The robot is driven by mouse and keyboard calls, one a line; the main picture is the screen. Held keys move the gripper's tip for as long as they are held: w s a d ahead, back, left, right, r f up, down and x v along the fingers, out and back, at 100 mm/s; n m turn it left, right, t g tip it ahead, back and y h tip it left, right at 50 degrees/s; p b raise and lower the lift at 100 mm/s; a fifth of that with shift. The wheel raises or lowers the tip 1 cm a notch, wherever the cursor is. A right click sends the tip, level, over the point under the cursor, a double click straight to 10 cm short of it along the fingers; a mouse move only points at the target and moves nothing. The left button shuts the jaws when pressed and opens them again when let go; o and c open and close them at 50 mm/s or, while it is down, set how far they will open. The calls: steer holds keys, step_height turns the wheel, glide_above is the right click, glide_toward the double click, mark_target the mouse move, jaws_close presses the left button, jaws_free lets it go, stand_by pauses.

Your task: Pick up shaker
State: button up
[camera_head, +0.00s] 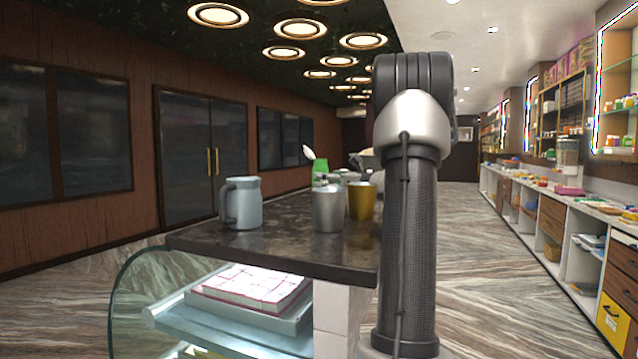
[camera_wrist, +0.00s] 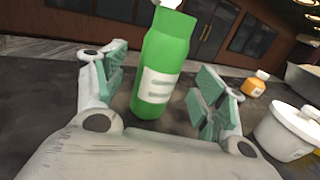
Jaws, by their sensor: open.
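A green bottle-like shaker (camera_wrist: 166,60) with a white label and a pale top stands on the dark counter in the wrist view. My gripper (camera_wrist: 163,82) is open, with one finger on each side of the shaker and visible gaps between them. In the head view, a green item (camera_head: 320,167), seemingly the same shaker, shows small behind the cups, its lower part hidden. My gripper is not clearly seen there.
On the dark counter (camera_head: 275,256) stand a light blue jug (camera_head: 243,203), a silver cup (camera_head: 328,209) and a gold cup (camera_head: 361,201). In the wrist view, a white tub (camera_wrist: 285,132) and a small orange jar (camera_wrist: 253,84) stand right of my gripper.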

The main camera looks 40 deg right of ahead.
steer(key=w, duration=0.4)
steer(key=shift+w+a+f, duration=0.1)
steer(key=shift+a, duration=0.2)
steer(key=c, duration=1.3)
